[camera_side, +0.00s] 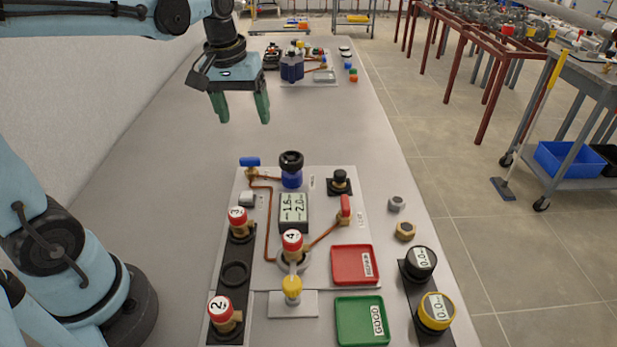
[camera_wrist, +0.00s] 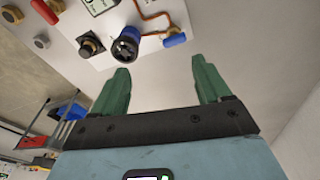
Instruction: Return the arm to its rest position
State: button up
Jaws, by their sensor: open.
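My gripper (camera_side: 240,106) hangs over the bare table, beyond the far edge of the near board, with its green fingers pointing down. The fingers are apart with nothing between them. In the wrist view my gripper (camera_wrist: 163,80) also shows its two green fingers spread and empty. My light blue arm comes in from the upper left of the side view. The near board (camera_side: 330,185) carries a small display (camera_side: 294,212), copper pipes and red-capped valves numbered 2, 3 and 4. The valve marked 4 (camera_side: 292,243) sits at the middle of the board.
A red tray (camera_side: 355,265) and a green tray (camera_side: 361,321) lie at the near right. Black gauge (camera_side: 420,263) and yellow gauge (camera_side: 436,312) stand beside them. Another equipment group (camera_side: 292,66) stands farther back. The table between is clear.

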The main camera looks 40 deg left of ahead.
jog(key=s+d+f+m+t, duration=0.3)
jog(key=s+d+m+t, duration=0.2)
jog(key=s+d+m, duration=0.1)
jog(key=shift+s+d+f+m, duration=0.15)
jog(key=shift+s+d+m, duration=0.25)
jog(key=shift+s+d, duration=0.25)
jog(key=shift+w, duration=0.1)
jog(key=shift+o, duration=0.5)
notch_tip(320, 180, up, 4)
jog(key=n+g, duration=0.7)
jog(key=n, duration=0.2)
send_over(291, 156)
notch_tip(291, 156, down, 12)
jog(key=shift+r, duration=0.15)
jog(key=shift+c, duration=0.3)
